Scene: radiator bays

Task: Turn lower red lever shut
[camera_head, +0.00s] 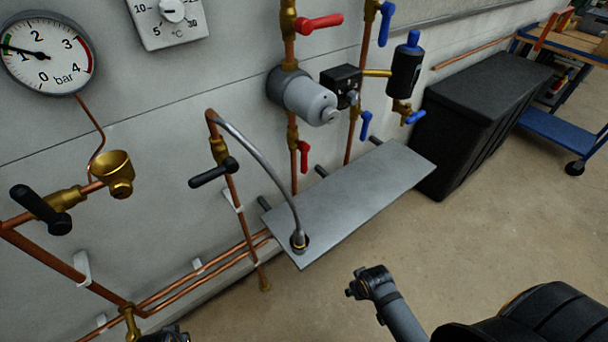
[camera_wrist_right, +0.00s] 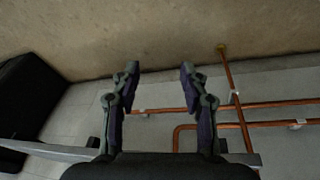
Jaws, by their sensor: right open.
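The lower red lever (camera_head: 304,158) hangs on a brass valve on the vertical copper pipe, below the grey pump. It points downward, roughly along the pipe, just above the grey shelf. My right gripper (camera_wrist_right: 159,72) is open and empty in the right wrist view, in front of the wall base and floor. A small dark part, which looks like my left gripper (camera_head: 165,336), shows at the bottom edge of the head view. Its fingers are cut off.
An upper red lever (camera_head: 320,22) sits above the grey pump (camera_head: 302,96). The grey shelf (camera_head: 350,200) juts out below the lower lever, with a grey hose (camera_head: 270,160) arching down to it. A black bin (camera_head: 480,110) stands right. The floor in front is clear.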

